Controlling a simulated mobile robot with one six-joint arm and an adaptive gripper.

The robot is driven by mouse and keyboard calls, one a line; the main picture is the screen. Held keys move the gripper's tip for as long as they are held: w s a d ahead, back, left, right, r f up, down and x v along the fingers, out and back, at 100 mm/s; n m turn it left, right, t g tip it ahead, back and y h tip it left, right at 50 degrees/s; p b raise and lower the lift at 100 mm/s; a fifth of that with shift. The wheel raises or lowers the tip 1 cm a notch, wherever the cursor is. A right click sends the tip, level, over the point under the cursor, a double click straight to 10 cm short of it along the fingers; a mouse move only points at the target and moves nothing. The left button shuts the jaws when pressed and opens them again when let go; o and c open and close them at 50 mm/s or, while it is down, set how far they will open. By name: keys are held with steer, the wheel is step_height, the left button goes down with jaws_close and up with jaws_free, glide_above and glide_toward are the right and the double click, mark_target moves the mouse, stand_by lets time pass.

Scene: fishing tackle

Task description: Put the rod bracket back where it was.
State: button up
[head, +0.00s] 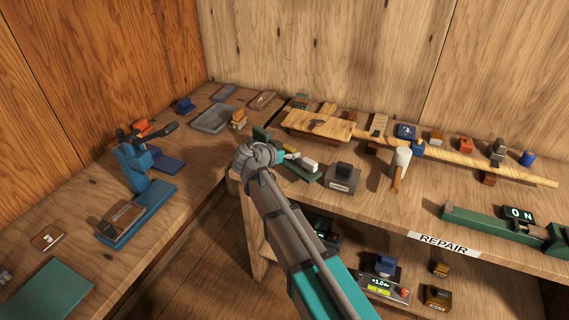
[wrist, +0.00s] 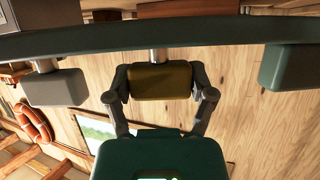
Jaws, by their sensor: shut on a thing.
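My gripper (head: 279,154) is at the inner corner of the bench, beside a low dark green bar (head: 308,177) with a pale block (head: 307,164) on it. In the wrist view my gripper (wrist: 160,90) is shut on an olive-brown block (wrist: 160,80), one finger on each side. A short metal stem joins this block to the long dark green bar (wrist: 225,32). A grey block (wrist: 55,88) and a green block (wrist: 290,68) hang off the bar on either side. I cannot tell which part is the rod bracket. My wrist hides the held block in the head view.
A dark block on a grey base (head: 343,178) stands close to the right. A wooden rod (head: 460,163) lies along the right bench. A grey tray (head: 212,119) and a blue stand (head: 137,172) are on the left bench. Boxes stand on a lower shelf.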

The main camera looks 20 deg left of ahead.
mark_target(285, 160)
steer(key=shift+f, duration=0.1)
stand_by(0.3)
steer(key=shift+w+a+f+b, duration=0.15)
steer(key=shift+a+f+b, duration=0.25)
steer(key=shift+f+b, duration=0.15)
step_height(285, 160, down, 3)
steer(key=b, duration=0.3)
steer(key=shift+r, duration=0.1)
steer(key=o, duration=1.3)
steer(key=shift+c, duration=0.2)
steer(key=shift+s+a+r+p, duration=0.2)
steer(key=shift+s+r+p, duration=0.15)
steer(key=shift+s, duration=0.15)
steer(key=p+v, duration=0.4)
steer(key=v, duration=0.6)
steer(key=shift+s+a+r, duration=0.15)
steer(key=shift+s, duration=0.15)
